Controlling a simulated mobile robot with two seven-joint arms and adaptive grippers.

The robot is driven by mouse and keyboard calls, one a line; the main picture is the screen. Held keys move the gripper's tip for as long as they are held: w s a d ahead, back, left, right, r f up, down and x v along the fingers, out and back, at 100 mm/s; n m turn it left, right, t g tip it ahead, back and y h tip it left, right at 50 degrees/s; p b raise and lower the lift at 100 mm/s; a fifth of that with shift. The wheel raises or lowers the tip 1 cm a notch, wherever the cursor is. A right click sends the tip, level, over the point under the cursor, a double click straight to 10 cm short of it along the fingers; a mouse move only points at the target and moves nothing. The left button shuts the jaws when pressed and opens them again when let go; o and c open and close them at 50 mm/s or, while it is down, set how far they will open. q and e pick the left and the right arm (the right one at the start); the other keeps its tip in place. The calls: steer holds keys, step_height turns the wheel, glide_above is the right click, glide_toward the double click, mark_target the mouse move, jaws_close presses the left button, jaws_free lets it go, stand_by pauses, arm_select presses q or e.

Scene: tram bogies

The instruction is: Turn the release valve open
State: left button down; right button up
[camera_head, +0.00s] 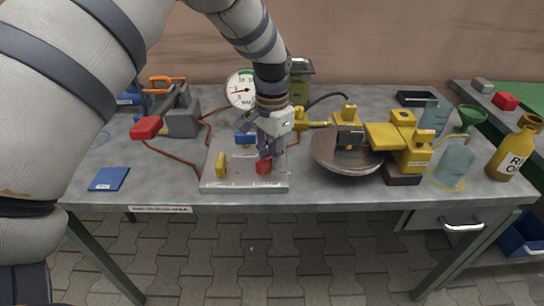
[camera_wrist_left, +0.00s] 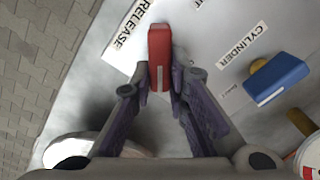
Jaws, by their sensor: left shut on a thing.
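The release valve's red handle (camera_wrist_left: 159,48) shows in the left wrist view between my fingertips, beside a white label reading RELEASE. In the head view the red handle (camera_head: 263,167) sits at the right front of the pale valve plate (camera_head: 230,186). My left gripper (camera_head: 268,152) reaches down over it from above, and it also shows in the left wrist view (camera_wrist_left: 162,84), shut on the handle. The valve body under the handle is hidden. A blue handle (camera_wrist_left: 277,80) lies to the right, near the CYLINDER label. My right gripper is not in view.
A yellow handle (camera_head: 221,164) stands on the plate's left. A pressure gauge (camera_head: 240,90) is behind. A round metal disc (camera_head: 345,155) with yellow parts lies close on the right. A hand pump with a red grip (camera_head: 146,128) is left. A blue booklet (camera_head: 109,179) lies front left.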

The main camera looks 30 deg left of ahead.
arm_select(q)
steer(key=n, duration=0.5)
steer(key=shift+a, duration=0.35)
steer(key=shift+a+n, duration=0.15)
steer(key=shift+n, duration=1.1)
steer(key=shift+a+n, duration=0.15)
steer(key=shift+n, duration=1.1)
steer(key=shift+s, duration=0.1)
steer(key=c, duration=1.6)
jaws_free()
steer(key=shift+o, duration=0.2)
step_height(320, 180, up, 12)
